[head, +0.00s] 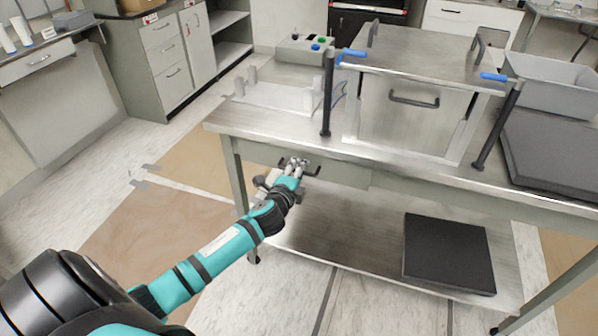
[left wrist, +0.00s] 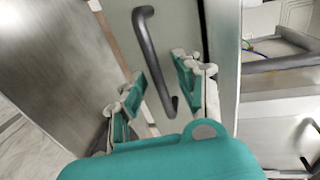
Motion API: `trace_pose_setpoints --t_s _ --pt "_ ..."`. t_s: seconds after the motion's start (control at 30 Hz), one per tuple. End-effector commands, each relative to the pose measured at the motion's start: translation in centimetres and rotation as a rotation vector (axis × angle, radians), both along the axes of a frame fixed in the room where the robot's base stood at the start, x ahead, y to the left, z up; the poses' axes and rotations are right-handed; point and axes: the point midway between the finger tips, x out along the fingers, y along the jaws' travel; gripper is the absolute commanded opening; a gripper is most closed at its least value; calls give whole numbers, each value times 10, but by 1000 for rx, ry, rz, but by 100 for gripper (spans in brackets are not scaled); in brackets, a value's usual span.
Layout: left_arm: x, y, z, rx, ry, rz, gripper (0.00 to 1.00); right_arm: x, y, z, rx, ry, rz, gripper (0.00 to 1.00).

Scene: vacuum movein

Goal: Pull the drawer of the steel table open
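The steel table (head: 270,128) stands ahead with its drawer (head: 345,174) under the top; the drawer front looks flush below the table edge. My left gripper (head: 296,166) is at the drawer front and partly covers its dark handle (head: 314,172). In the left wrist view the bar handle (left wrist: 152,55) runs down across the drawer front (left wrist: 180,25). The fingers of the left gripper (left wrist: 158,88) are apart, one on each side of the lower part of the handle. I cannot tell whether either finger touches it. My right gripper is out of view.
A steel box (head: 400,120) with blue-tipped posts stands on the table, with a grey tray (head: 555,85) at right. A black slab (head: 448,253) lies on the lower shelf (head: 330,235). Cabinets (head: 165,55) stand at back left. The floor before the drawer is clear.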

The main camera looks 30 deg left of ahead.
Motion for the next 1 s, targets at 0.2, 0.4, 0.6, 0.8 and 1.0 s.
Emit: trace_pose_setpoints --t_s 0.2,0.4,0.6,0.8,1.0 --pt "0 0 0 0 0 0 24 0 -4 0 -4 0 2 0" --pt "0 0 0 0 0 0 0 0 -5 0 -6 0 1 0" --pt "0 0 0 0 0 0 0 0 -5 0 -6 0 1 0" --pt "-1 0 0 0 0 0 0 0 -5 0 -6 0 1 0" --pt "-1 0 0 -1 1 0 0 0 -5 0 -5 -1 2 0"
